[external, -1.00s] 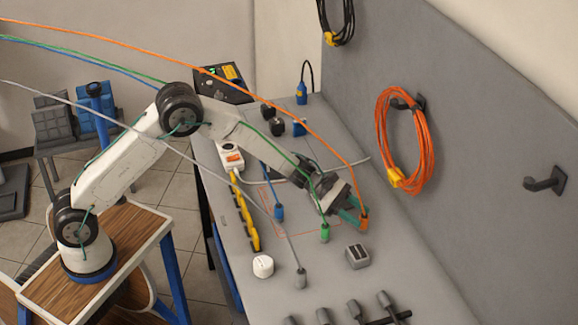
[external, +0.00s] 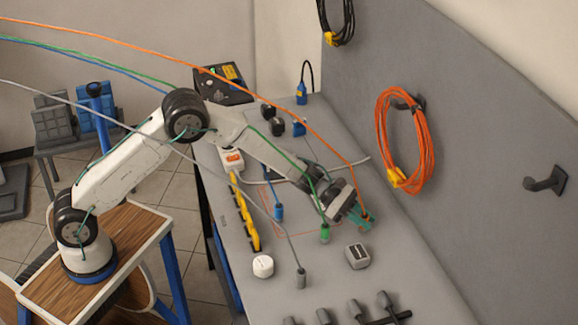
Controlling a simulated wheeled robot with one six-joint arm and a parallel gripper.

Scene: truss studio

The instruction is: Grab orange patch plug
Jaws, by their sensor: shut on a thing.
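The orange patch plug (external: 368,217) is at the end of the orange cable, between the teal fingertips of my gripper (external: 364,220). The fingers are shut on it and hide most of it. My gripper is over the right part of the grey bench, near the grey wall panel. The green plug (external: 324,233) stands just left of my gripper. The blue plug (external: 278,212) is farther left, and the grey plug (external: 301,280) is nearer the front. I cannot tell whether the orange plug touches the bench.
A grey box (external: 357,256) sits just in front of my gripper. A yellow power strip (external: 247,215) and a white round piece (external: 263,266) lie to the left. An orange cable coil (external: 382,135) hangs on the wall panel. Several grey pieces stand at the front.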

